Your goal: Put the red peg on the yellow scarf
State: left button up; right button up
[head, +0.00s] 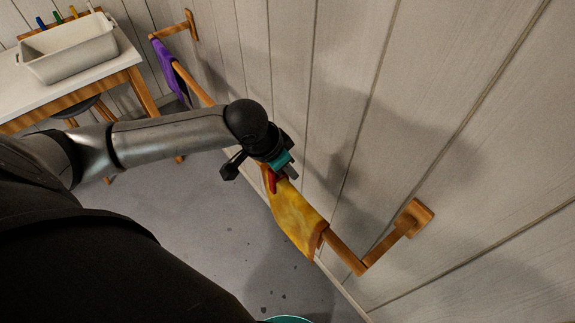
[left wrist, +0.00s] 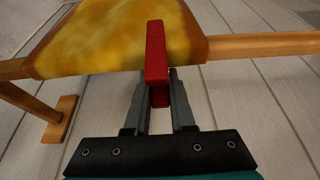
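The yellow scarf (head: 295,217) hangs over the wooden rail on the wall; it also shows in the left wrist view (left wrist: 100,38). The red peg (left wrist: 156,55) stands between the fingertips of my left gripper (left wrist: 160,85), which look shut on its lower part. In the left wrist view the peg overlaps the scarf near its right edge. In the head view the peg (head: 271,180) is at the scarf's upper end, partly under my left gripper (head: 280,172). Whether the peg's jaws clasp the cloth is hidden. My right gripper is not in view.
The wooden rail (head: 343,253) runs close along the plank wall (head: 365,120). A purple scarf (head: 168,62) hangs farther along it. A white basin (head: 67,50) stands on a table at upper left, with several coloured pegs (head: 57,17) behind it. The floor (head: 215,225) below is open.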

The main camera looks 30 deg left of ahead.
pick_arm(q)
jog(key=o, duration=0.5)
jog(key=shift+r, duration=0.1)
jog(key=p+v, duration=0.4)
jog(key=v, duration=1.1)
jog(key=shift+s, duration=0.2)
